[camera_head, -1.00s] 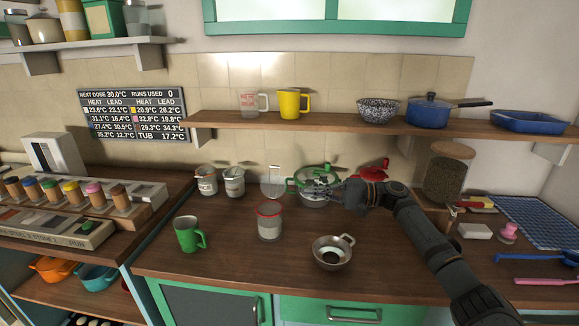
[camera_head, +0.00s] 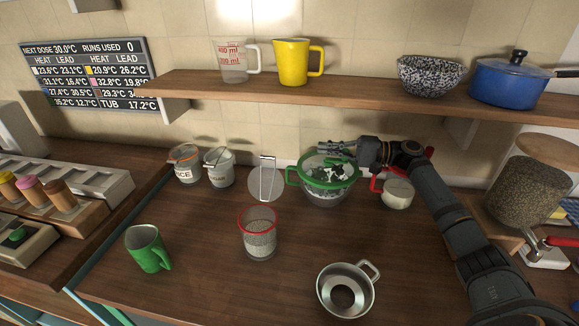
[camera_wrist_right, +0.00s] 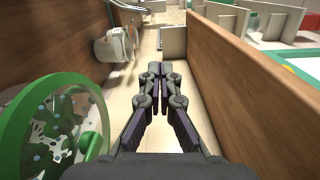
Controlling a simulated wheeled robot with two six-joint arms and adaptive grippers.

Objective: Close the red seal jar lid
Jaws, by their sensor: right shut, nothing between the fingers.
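The red seal jar (camera_head: 260,237) stands upright on the counter, a clear jar with a red ring around its top and grainy contents. Behind it is a clear round lid (camera_head: 265,184) with a wire frame, standing up; I cannot tell whether it is joined to the jar. My right gripper (camera_head: 322,147) is shut and empty, pointing left above the back of the green-rimmed pot, to the right of the lid and apart from it. In the right wrist view its fingers (camera_wrist_right: 158,78) are together. My left gripper is not in view.
The green-rimmed pot (camera_head: 326,190) is under my gripper, with a red-handled cup (camera_head: 397,194) to its right. Two open jars (camera_head: 219,168) stand left. A green mug (camera_head: 149,249) and a metal funnel (camera_head: 345,292) are in front. A wooden shelf (camera_head: 330,97) hangs above.

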